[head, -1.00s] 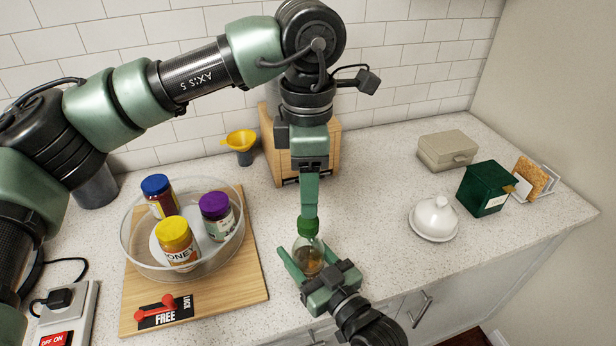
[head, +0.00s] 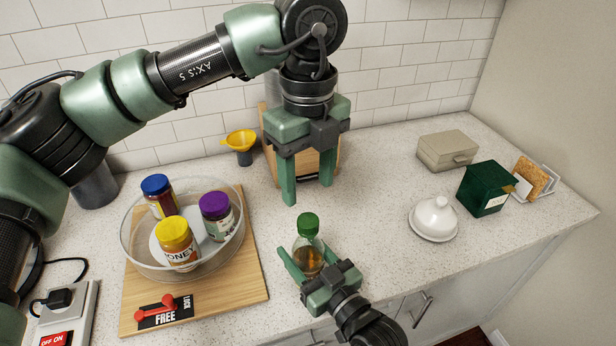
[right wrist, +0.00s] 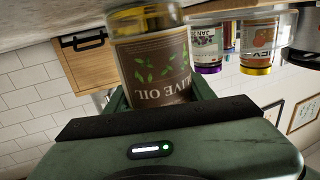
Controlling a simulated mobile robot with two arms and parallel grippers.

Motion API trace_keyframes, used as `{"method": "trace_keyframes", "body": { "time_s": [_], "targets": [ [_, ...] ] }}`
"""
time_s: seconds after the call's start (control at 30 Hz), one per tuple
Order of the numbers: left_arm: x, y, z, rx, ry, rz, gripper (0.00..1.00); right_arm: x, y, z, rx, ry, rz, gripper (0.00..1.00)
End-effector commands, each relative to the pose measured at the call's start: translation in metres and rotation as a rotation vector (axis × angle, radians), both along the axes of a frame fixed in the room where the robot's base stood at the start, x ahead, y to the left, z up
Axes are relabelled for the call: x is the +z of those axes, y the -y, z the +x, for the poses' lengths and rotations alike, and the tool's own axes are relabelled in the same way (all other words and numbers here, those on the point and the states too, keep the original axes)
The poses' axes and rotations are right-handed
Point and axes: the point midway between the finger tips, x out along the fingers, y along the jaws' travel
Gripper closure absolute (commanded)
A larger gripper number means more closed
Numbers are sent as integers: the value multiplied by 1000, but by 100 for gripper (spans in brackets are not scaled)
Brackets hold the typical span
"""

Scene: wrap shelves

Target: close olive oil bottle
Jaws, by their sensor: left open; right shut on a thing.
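The olive oil bottle (head: 309,258) stands upright near the front of the counter, with amber oil inside. Its green cap (head: 308,225) sits on top of the neck. My right gripper (head: 300,268) is shut around the bottle's body from the front. The bottle's olive oil label (right wrist: 158,75) shows upside down in the right wrist view, between the fingers. My left gripper (head: 308,193) is open and empty, fingers pointing down, above and behind the cap, and apart from it. Whether the cap is fully tight cannot be told.
A clear round tray (head: 133,254) with several jars stands on a wooden board (head: 255,284) at left. A white domed dish (head: 435,217) and green box (head: 484,189) stand right. Counter between is clear.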

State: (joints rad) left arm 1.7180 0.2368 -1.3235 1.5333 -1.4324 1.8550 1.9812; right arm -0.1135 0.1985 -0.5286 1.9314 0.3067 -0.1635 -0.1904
Motion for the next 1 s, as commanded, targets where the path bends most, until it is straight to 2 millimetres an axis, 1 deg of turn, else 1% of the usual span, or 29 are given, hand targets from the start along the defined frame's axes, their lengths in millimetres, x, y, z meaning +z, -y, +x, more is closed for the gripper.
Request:
{"method": "trace_keyframes", "body": {
  "time_s": [0.17,0.43,0.53,0.63,0.9,1.0],
  "targets": [
    [1,0,0,62,0,0,46,0,0,0,0,1,-1,100],
    [0,0,0,61,0,0,46,0,0,0,0,0,0,100],
    [-4,0,0,61,-1,1,46,0,0,0,0,0,0,100],
    [-15,-1,0,62,-2,2,46,0,0,0,0,0,0,100],
    [-57,-1,0,60,-3,2,46,0,0,0,0,0,0,100],
    [-68,0,0,61,-1,0,46,0,0,0,0,0,0,100]
  ]
}}
